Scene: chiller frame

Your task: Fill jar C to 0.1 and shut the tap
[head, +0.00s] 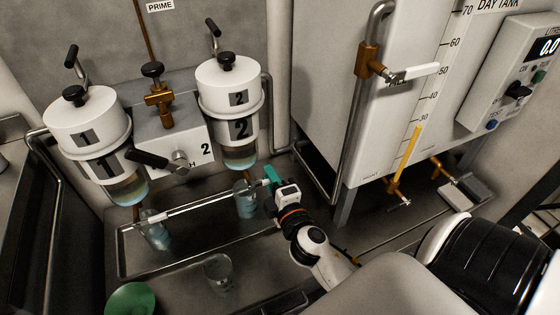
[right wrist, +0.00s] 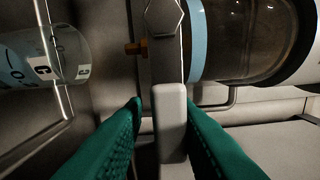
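Jar C (right wrist: 72,55), a clear jar with a C label and scale marks, lies at the left of the right wrist view. It appears to be the jar under unit 2 (head: 245,203) in the head view. Its liquid level cannot be read. The glass bowl of unit 2 (right wrist: 240,40) holds brownish liquid. The tap's pale grey lever (right wrist: 172,120) stands between the green fingers of my right gripper (right wrist: 165,130). The fingers are apart, with a gap at the left of the lever. In the head view this gripper (head: 271,177) is right of the jar. My left gripper is not in view.
Unit 1 (head: 87,120) stands at the left with a jar (head: 153,231) below it. Another clear jar (head: 218,272) and a green round dish (head: 130,299) are in front. A rail (head: 205,204) crosses near the jars. The day tank (head: 395,100) stands at the right.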

